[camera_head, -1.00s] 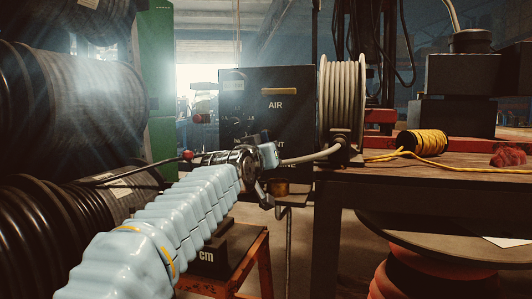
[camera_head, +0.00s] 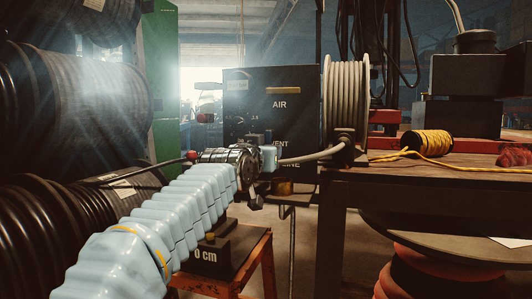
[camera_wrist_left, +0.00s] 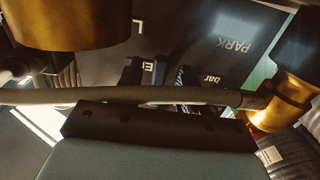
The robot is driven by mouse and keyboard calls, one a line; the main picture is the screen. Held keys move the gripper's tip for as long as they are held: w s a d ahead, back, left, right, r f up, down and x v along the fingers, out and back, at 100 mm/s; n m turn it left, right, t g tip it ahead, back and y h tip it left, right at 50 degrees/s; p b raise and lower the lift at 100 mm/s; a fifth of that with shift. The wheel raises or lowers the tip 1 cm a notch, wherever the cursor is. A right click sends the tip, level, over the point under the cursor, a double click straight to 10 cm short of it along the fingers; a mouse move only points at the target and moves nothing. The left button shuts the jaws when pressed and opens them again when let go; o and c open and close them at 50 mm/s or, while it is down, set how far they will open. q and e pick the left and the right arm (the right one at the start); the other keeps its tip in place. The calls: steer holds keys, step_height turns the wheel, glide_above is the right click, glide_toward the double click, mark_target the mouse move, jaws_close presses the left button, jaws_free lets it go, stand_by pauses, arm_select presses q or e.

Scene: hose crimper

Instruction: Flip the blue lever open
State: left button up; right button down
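My left gripper (camera_head: 261,139) is in front of the black panel in the head view, at the end of my pale blue sleeved arm. In the left wrist view its two dark fingers (camera_wrist_left: 158,76) appear apart, with panel lettering between them. I cannot make out the blue lever for certain. A small bluish striped patch (camera_wrist_left: 188,92) shows by the right finger in the left wrist view, and I cannot tell whether it is the lever or part of the finger. My right gripper is in neither view.
The black panel (camera_head: 285,100) is marked AIR. A grey hose (camera_head: 312,154) runs from the reel (camera_head: 345,95) toward my wrist and crosses the left wrist view. Brass cylinders (camera_wrist_left: 70,22) flank that view. A workbench (camera_head: 430,172) stands right, black hose coils (camera_head: 75,110) left.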

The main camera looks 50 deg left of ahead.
arm_select(q)
steer(key=b+v, duration=0.1)
steer(key=v, duration=1.2)
steer(key=shift+s, duration=0.4)
steer(key=shift+d, duration=0.15)
